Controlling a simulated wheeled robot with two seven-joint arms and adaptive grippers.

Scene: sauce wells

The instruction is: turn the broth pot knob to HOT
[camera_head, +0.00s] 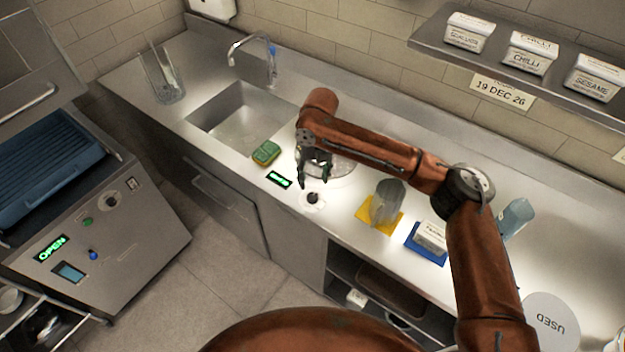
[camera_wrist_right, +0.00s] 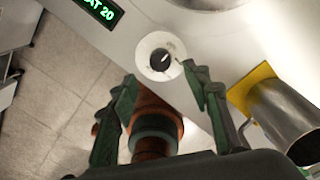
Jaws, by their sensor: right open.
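The broth pot knob (camera_head: 312,199) is a small black knob on a round white dial at the counter's front edge. In the right wrist view the knob (camera_wrist_right: 160,60) shows a light pointer mark, but the dial's lettering is too small to read. My right gripper (camera_head: 314,180) is open and empty, just above the knob; in the wrist view its fingertips (camera_wrist_right: 159,76) lie on either side of the dial, apart from the knob. A green-lit display (camera_head: 278,180) beside the knob ends in "AT 20" in the wrist view (camera_wrist_right: 98,10). The round pot well (camera_head: 345,168) is partly hidden behind the gripper. My left gripper is out of view.
A green sponge (camera_head: 266,153) and the sink (camera_head: 238,112) are left of the knob. A metal jug (camera_head: 387,203) on a yellow mat (camera_head: 366,214) and a labelled tub (camera_head: 431,236) on a blue mat stand to the right. An oven-like machine (camera_head: 120,235) is far left.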

